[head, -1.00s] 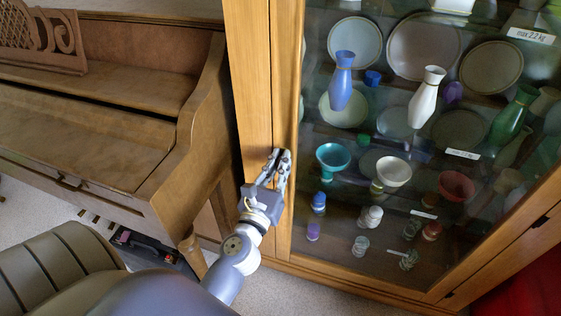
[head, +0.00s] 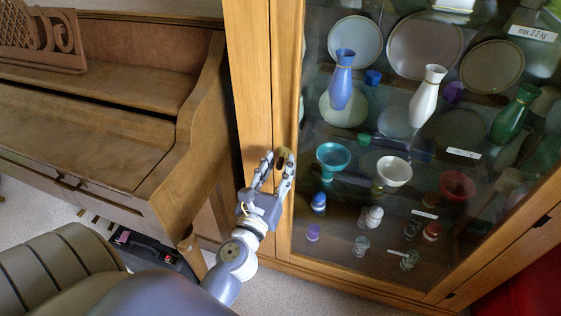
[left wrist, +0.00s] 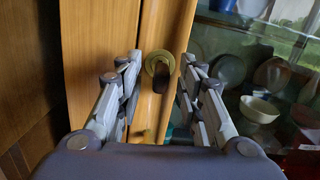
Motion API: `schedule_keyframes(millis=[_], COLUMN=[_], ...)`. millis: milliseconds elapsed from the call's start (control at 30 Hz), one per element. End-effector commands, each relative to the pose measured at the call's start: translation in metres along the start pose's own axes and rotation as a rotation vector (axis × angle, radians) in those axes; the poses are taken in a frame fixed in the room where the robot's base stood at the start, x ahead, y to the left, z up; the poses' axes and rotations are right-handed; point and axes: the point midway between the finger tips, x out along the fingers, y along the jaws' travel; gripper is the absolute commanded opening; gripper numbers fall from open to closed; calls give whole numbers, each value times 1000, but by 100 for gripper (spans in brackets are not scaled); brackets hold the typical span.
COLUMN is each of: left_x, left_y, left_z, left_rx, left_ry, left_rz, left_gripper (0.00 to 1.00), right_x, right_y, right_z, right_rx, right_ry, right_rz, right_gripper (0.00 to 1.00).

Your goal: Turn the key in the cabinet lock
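The cabinet lock shows as a round brass plate on the wooden door frame (head: 284,152), and it also shows in the left wrist view (left wrist: 158,59). A dark key (left wrist: 161,77) sticks out of it; the key shows small in the head view (head: 280,162). My left gripper (head: 279,157) is in front of the lock, with its fingers apart on either side of the key. In the left wrist view the fingertips (left wrist: 161,65) show clear gaps to the key on both sides. My right gripper is not in view.
The glass cabinet door (head: 470,245) is right of the lock, with vases, bowls and plates behind it. An upright piano (head: 90,130) stands close on the left. A padded seat (head: 55,265) is at the lower left.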

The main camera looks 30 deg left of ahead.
Motion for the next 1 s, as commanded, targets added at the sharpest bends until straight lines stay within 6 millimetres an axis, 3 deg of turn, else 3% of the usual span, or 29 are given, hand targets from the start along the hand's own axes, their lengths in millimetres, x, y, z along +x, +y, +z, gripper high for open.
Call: schedule_keyframes(millis=[300, 700, 1000], left_x=[-15, -39, -55], left_y=[0, 0, 0], left_z=[-2, -2, -1], left_rx=[-2, -1, -1], left_ry=[1, 1, 0], left_rz=[0, 0, 1], left_gripper=[35, 35, 35], right_x=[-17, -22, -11], right_y=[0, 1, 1], right_z=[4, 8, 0], right_rx=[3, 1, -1], right_ry=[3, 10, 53], right_rz=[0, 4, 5], right_gripper=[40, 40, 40])
